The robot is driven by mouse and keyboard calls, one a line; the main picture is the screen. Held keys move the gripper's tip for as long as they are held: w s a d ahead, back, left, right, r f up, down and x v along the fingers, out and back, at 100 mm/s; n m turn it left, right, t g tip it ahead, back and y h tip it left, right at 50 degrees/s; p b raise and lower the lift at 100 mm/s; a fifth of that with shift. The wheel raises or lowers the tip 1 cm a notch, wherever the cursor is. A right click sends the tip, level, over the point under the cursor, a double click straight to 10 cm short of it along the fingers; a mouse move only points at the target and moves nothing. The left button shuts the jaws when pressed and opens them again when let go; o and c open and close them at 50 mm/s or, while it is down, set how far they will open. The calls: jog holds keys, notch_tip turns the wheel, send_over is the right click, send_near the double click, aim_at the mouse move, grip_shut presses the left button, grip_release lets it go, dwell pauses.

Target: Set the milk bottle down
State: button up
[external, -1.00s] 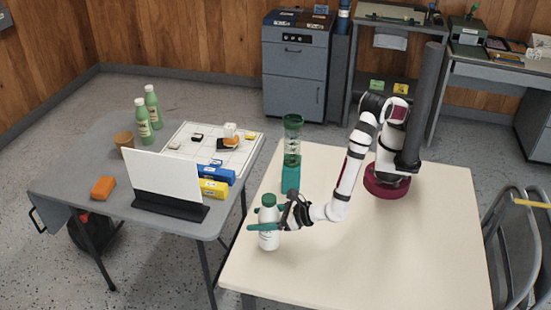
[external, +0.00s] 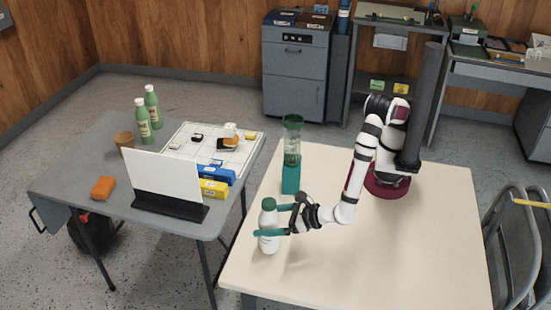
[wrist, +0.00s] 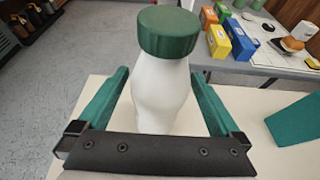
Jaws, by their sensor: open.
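The milk bottle (external: 268,228) is white with a green cap and stands upright on the cream table near its left edge. In the wrist view the bottle (wrist: 160,85) stands between my gripper's two green fingers, with gaps on both sides. My gripper (external: 268,220) is open around the bottle's body, and the wrist view shows its fingers (wrist: 160,95) apart and not touching the bottle. The lower part of the bottle is hidden in the wrist view by the dark gripper bar.
A teal blender-like holder with a clear top (external: 291,155) stands behind the bottle on the cream table (external: 400,250). The grey table (external: 80,165) on the left, across a gap, holds a white panel (external: 165,180), boxes and green bottles (external: 152,105). The table's right part is clear.

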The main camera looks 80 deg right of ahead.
jog(key=v, duration=0.9)
jog(key=shift+s, duration=0.25)
jog(key=shift+r, duration=0.1)
